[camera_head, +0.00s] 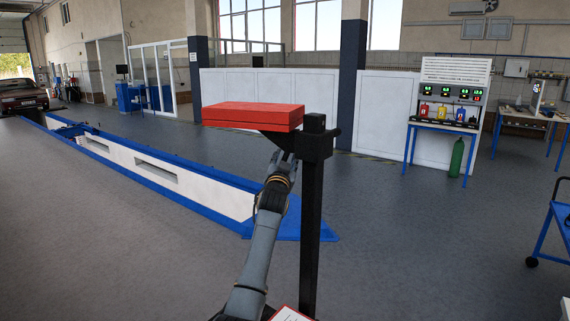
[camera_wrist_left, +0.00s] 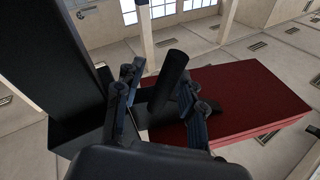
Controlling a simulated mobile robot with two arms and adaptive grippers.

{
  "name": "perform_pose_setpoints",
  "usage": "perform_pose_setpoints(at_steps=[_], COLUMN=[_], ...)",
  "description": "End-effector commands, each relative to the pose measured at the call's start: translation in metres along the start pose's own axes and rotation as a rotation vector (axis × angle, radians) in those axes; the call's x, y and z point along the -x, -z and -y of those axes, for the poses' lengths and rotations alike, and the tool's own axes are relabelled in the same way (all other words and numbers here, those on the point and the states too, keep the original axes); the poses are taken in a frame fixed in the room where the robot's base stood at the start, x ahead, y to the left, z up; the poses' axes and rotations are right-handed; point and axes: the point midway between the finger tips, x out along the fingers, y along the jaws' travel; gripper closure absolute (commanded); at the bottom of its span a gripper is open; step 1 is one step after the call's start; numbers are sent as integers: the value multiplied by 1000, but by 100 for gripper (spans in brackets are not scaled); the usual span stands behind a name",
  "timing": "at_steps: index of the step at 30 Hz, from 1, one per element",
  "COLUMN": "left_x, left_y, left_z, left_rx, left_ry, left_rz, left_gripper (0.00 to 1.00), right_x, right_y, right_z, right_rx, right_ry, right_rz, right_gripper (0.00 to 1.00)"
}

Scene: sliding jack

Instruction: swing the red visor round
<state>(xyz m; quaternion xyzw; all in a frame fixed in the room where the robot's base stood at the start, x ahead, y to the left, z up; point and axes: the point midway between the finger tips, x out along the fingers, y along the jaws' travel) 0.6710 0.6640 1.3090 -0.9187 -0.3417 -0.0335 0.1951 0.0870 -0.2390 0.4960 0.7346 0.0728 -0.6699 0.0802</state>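The red visor (camera_head: 252,114) is a flat red slab on a black bracket, pointing left from the top of a black post (camera_head: 313,220). It also shows in the left wrist view, to the right (camera_wrist_left: 240,103). My left gripper (camera_head: 284,156) is just below the bracket, left of the post. In the left wrist view the fingers of my left gripper (camera_wrist_left: 160,85) are spread. A black rod (camera_wrist_left: 172,70) shows between them with gaps at its sides; I cannot tell whether they touch it. My right gripper is not in view.
The black post stands close in front of me, right of my left arm. A long white and blue lift frame (camera_head: 185,180) lies on the floor to the left. A workbench (camera_head: 441,128) and a green cylinder (camera_head: 456,158) stand behind at right.

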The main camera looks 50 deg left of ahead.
Motion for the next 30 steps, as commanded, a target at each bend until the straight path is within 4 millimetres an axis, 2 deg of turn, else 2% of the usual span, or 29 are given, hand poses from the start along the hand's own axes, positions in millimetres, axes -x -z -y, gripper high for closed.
perform_pose_setpoints(at_steps=[5,8,21,25,30], left_x=[12,26,100,112,119], left_y=[-1,-1,-1,-1,-1], left_z=[-1,-1,-3,-3,-2], left_rx=[-1,0,0,0,1], left_ry=[-1,-1,-3,-3,-2], left_rz=[0,0,1,2,2], left_gripper=[61,61,61,61,61], right_x=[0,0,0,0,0], right_y=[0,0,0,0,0], right_z=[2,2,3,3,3], right_rx=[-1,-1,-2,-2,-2], right_ry=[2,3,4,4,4], right_rz=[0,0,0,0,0], right_gripper=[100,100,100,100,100])
